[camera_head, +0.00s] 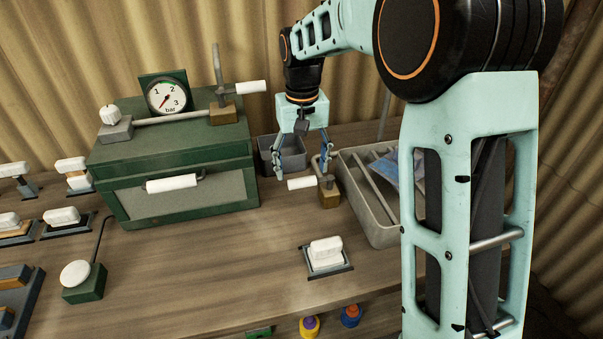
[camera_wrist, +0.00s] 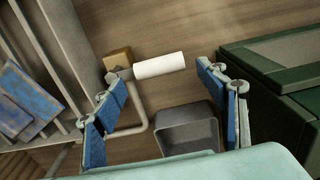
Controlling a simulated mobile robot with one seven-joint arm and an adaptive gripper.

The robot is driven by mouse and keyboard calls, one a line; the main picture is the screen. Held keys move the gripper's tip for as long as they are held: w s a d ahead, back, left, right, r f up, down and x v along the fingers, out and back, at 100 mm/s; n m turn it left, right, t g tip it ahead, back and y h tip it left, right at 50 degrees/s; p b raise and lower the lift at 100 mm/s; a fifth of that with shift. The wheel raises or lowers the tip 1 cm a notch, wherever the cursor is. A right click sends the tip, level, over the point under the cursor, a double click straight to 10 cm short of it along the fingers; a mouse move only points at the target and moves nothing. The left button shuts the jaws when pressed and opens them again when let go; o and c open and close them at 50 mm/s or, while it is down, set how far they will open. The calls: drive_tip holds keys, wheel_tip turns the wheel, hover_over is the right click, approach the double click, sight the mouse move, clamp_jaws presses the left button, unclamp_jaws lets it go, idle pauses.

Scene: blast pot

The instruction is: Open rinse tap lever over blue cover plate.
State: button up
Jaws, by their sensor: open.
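The rinse tap has a brass-coloured block (camera_head: 328,192) and a white lever handle (camera_head: 301,183) that points left from it. In the wrist view the white handle (camera_wrist: 159,65) lies crosswise between my fingertips, and the block (camera_wrist: 118,58) is left of them. My gripper (camera_head: 303,174) is open and points down, just above and behind the handle. The fingers (camera_wrist: 162,76) straddle the handle with no visible contact. A blue plate (camera_head: 390,168) lies in the grey tray to the right of the tap. It also shows in the wrist view (camera_wrist: 22,98).
The compartmented grey tray (camera_head: 372,222) stands close right of the tap. A small grey bin (camera_head: 292,158) is behind it. The green cabinet (camera_head: 120,158) with gauge (camera_head: 168,96) is left. A white-handled switch (camera_head: 325,252) is in front, with bare bench between.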

drive_tip(key=shift+f, duration=1.1)
drive_tip(key=c, duration=1.7)
